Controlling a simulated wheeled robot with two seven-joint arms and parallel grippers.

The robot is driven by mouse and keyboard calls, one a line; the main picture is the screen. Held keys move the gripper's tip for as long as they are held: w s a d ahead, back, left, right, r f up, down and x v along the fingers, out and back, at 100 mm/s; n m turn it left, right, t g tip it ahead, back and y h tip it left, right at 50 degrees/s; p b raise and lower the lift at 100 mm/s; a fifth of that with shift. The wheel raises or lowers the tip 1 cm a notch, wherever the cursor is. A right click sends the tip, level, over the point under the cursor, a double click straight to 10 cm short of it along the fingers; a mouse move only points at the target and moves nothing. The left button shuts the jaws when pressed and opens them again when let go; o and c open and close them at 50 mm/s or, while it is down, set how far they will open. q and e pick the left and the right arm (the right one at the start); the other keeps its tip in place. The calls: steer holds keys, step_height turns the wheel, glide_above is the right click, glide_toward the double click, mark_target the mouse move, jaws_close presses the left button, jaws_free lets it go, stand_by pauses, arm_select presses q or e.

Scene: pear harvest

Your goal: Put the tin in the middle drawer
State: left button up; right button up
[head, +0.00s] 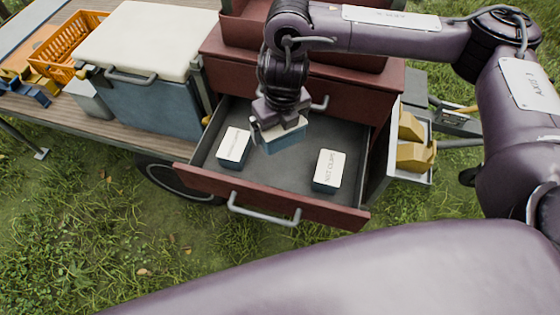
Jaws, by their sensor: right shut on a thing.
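My right gripper (278,122) points down over an open drawer and is shut on a blue-grey tin (286,140). The tin is within the drawer's outline, near its back; I cannot tell whether it touches the floor. The open drawer (290,190) has a dark red front, a grey inside and a metal handle. It is pulled out of a dark red cabinet (235,62), below a shut drawer front; what lies beneath it is hidden. Two similar tins with white labelled lids stand inside, one at left (234,147) and one at right (329,170). My left gripper is not in view.
A blue cool box (155,98) with a cream lid stands on the wooden cart bed left of the cabinet. An orange crate (75,42) is beyond it. Yellow parts (412,145) sit in a side tray at right. Grass lies in front.

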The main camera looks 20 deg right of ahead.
mark_target(283, 142)
step_height(283, 142, down, 12)
steer(key=b, duration=0.3)
steer(key=shift+f, duration=0.2)
step_height(283, 142, down, 3)
steer(key=shift+f+b, duration=0.15)
steer(key=shift+b, duration=0.65)
steer(key=shift+f, duration=0.25)
steer(key=shift+f+b, duration=0.2)
steer(key=shift+b, duration=0.1)
steer(key=o, duration=0.8)
steer(key=shift+c, duration=0.2)
steer(key=shift+s+d+r+p, duration=0.2)
steer(key=shift+r+p, duration=0.55)
steer(key=shift+r, duration=1.3)
steer(key=shift+s+a+r+p, duration=0.2)
steer(key=shift+r+p, duration=0.55)
steer(key=shift+r, duration=1.35)
steer(key=shift+s+d+r+p, duration=0.25)
steer(key=shift+r+p, duration=0.5)
steer(key=shift+r, duration=1.3)
steer(key=shift+s+a, duration=0.1)
